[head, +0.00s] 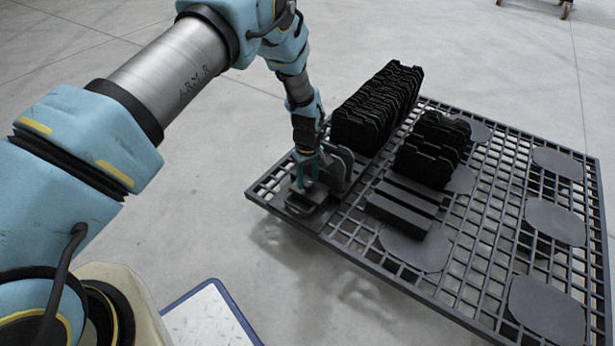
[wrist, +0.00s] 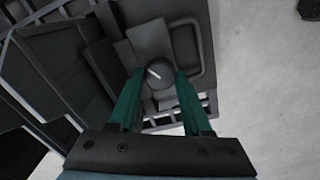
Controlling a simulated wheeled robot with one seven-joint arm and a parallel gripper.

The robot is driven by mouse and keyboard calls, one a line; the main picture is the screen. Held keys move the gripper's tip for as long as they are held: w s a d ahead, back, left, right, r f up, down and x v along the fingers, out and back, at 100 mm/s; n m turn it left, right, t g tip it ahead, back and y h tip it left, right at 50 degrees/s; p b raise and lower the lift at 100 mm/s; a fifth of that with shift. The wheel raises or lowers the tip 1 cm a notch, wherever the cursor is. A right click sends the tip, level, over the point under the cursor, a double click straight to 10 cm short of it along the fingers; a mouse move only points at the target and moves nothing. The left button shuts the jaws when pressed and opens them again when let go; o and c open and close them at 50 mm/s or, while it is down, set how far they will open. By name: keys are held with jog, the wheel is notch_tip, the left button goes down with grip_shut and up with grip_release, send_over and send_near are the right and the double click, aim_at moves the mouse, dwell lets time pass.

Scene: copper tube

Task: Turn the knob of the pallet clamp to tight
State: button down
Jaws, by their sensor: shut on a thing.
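The pallet clamp (head: 309,203) is a dark grey block at the left corner of the pallet. In the wrist view its body (wrist: 151,39) lies ahead of my gripper. The clamp's knob (wrist: 159,74) is round and dark, with a white pointer line slanting up to the left. My gripper (wrist: 159,80) has green fingers, one on each side of the knob, shut on it. In the head view my gripper (head: 308,184) reaches down onto the clamp, and the knob is too small to make out there. No tight or loose marking can be read.
The grey grid pallet (head: 468,238) carries a row of black plates (head: 375,110), a shorter stack (head: 432,150) and flat dark bars (head: 398,213) right of the clamp. A framed light panel (head: 207,318) lies at the lower left. Floor left of the pallet is clear.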

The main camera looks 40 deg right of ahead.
aim_at(309, 182)
jog(key=m+p, duration=0.1)
jog(key=m, duration=1.1)
jog(key=shift+d+m, duration=0.1)
jog(key=shift+m, duration=0.3)
jog(key=m, duration=0.6)
jog(key=shift+s+p, duration=0.1)
jog(key=shift+p, duration=0.25)
jog(key=m, duration=0.5)
jog(key=shift+m, duration=0.3)
jog(key=shift+c, duration=1.7)
grip_release()
jog(key=shift+r, duration=0.1)
notch_tip(309, 182, up, 11)
jog(key=p, duration=0.2)
